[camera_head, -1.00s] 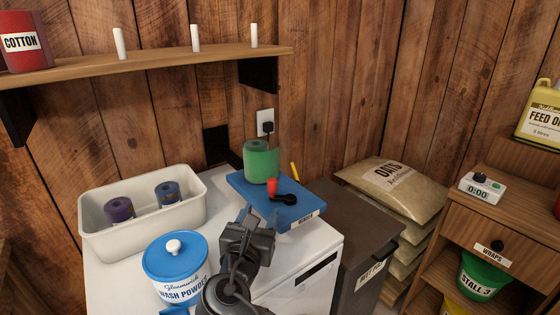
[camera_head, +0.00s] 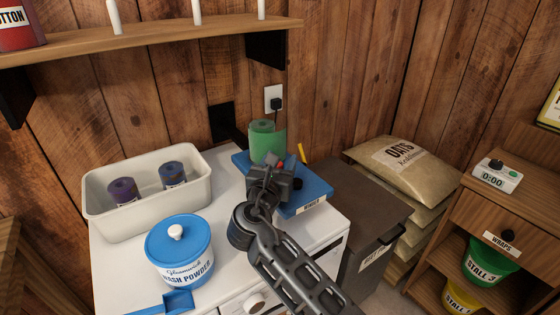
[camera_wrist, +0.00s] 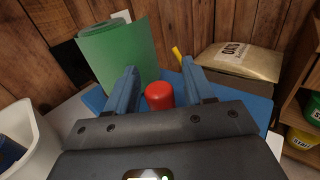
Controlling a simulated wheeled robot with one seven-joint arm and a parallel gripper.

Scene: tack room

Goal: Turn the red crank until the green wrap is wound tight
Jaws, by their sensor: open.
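The green wrap (camera_head: 266,142) stands as an upright roll on the blue winder board (camera_head: 318,190), on top of the white appliance. In the wrist view the green wrap (camera_wrist: 117,55) shows a broad flat face and a rolled top. The red crank knob (camera_wrist: 159,96) sits between the two blue fingers of my gripper (camera_wrist: 164,84), with a gap visible on both sides. In the head view only a bit of the red knob (camera_head: 280,164) shows, behind my gripper (camera_head: 274,170). My gripper is open. The crank arm is mostly hidden by my gripper.
A white bin (camera_head: 98,217) with two rolled wraps stands left. A blue-lidded wash powder tub (camera_head: 180,257) and a blue scoop (camera_head: 178,302) are in front. A dark bin (camera_head: 372,212), oat sacks (camera_head: 393,160) and a shelf unit with a timer (camera_head: 495,178) are right. A wall shelf (camera_head: 150,38) hangs above.

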